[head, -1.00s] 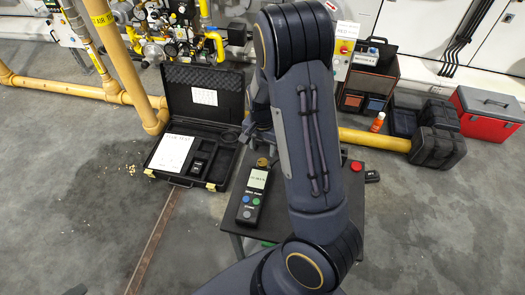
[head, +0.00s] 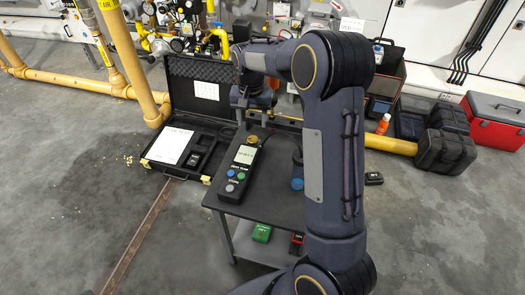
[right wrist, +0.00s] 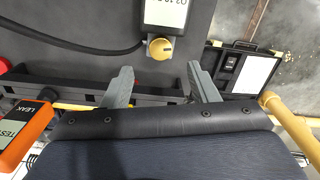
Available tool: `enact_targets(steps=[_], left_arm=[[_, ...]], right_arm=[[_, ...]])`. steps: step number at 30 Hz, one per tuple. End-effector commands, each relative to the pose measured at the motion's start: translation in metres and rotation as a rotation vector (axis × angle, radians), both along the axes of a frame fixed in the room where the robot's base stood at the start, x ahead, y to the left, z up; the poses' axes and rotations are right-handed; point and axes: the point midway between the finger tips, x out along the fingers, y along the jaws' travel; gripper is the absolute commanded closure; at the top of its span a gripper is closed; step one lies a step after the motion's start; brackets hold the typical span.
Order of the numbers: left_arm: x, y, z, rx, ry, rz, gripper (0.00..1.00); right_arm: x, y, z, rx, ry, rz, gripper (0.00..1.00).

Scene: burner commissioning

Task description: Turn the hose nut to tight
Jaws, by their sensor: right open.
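The hose nut (right wrist: 160,48) is a brass-yellow round fitting at the end of the handheld meter (right wrist: 166,12) in the right wrist view. A black hose (right wrist: 70,42) runs up to it from the left. In the head view the nut (head: 253,139) sits at the far end of the meter (head: 240,168), which lies on the dark table. My right gripper (right wrist: 160,84) is open and empty. Its two fingers point toward the nut, one on each side of its line, with a gap before it. In the head view the right gripper (head: 254,112) is just behind the nut. My left gripper is out of view.
An open black case (head: 205,82) lies left of the table (head: 272,205). A dark cylinder with a blue part (head: 297,183) stands right of the meter. An orange leak tester (right wrist: 22,132) shows at the left of the wrist view. Yellow pipes (head: 80,82) run behind.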

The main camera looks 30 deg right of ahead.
Motion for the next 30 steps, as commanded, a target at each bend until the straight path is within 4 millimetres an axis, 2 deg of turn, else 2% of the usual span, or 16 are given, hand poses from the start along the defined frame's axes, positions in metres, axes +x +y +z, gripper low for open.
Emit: enact_targets(steps=[9, 13, 18, 25, 30], left_arm=[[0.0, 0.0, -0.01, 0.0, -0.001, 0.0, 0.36], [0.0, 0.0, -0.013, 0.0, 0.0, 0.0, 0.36], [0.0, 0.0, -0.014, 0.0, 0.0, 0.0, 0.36], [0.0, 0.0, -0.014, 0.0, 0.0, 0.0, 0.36], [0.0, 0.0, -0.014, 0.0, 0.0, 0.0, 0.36]], right_arm=[[-0.001, 0.0, -0.049, -0.001, 0.004, 0.0, 0.46], [-0.001, 0.0, -0.064, 0.0, 0.003, -0.001, 0.46], [-0.001, 0.0, -0.073, -0.001, 0.002, -0.001, 0.46], [-0.001, 0.0, -0.074, 0.0, 0.001, -0.001, 0.46], [-0.001, 0.0, -0.073, -0.001, 0.001, -0.001, 0.67]])
